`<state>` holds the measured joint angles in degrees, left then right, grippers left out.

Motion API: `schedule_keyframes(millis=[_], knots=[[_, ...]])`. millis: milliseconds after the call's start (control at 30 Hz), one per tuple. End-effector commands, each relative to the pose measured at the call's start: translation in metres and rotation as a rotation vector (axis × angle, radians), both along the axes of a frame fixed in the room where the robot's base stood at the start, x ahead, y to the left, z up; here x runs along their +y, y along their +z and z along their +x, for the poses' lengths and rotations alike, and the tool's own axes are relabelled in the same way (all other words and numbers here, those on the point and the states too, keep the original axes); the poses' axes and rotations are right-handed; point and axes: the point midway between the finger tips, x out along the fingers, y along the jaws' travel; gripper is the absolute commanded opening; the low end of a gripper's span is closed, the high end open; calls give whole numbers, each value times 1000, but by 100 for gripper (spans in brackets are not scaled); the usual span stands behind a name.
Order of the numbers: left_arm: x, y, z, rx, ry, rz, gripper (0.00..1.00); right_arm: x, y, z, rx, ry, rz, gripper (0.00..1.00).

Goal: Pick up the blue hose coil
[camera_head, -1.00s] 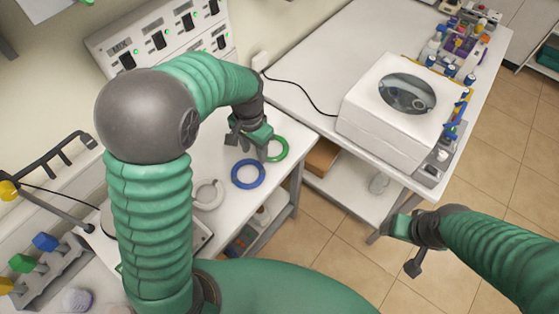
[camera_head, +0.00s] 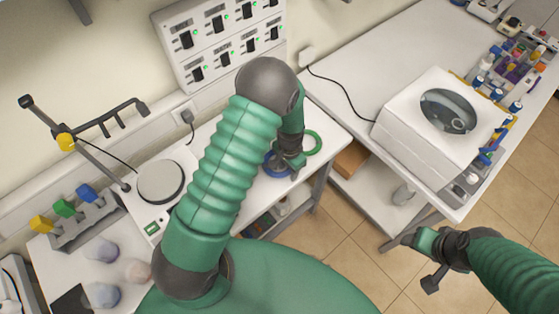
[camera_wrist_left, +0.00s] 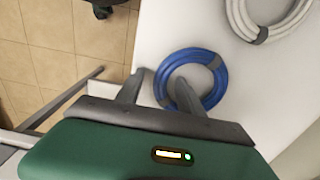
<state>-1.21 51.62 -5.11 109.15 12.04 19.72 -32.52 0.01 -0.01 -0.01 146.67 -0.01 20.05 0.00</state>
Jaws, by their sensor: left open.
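The blue hose coil (camera_head: 270,165) lies on the white side table, partly hidden by my left arm in the head view. In the left wrist view the blue coil (camera_wrist_left: 186,55) shows as a flat ring with a grey band. My left gripper (camera_wrist_left: 159,77) is open over its near side. One finger appears outside the ring and the other over its opening; I cannot tell if they touch it. It also shows from above in the head view (camera_head: 288,165). My right gripper (camera_head: 428,258) is at the right, away from the coil; its jaw opening is unclear.
A green coil (camera_head: 318,143) lies just right of the blue one. A white coil (camera_wrist_left: 240,20) lies near it in the left wrist view. The table's edge is close by. A white machine (camera_head: 415,125) stands on the right table. A round-plate device (camera_head: 160,181) sits left.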

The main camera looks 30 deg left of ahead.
Motion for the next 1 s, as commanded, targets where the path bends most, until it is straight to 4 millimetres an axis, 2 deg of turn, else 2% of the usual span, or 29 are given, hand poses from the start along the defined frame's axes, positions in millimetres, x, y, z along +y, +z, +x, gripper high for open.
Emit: schedule_keyframes(millis=[200,533,1000], knots=[[0,-1,1,-1,0,1,43,0,-1,0,1,0,0,63],[0,-1,0,-1,0,0,0,0,-1,0,1,0,0,63],[0,1,1,-2,0,0,0,0,-2,0,0,0,0,63]])
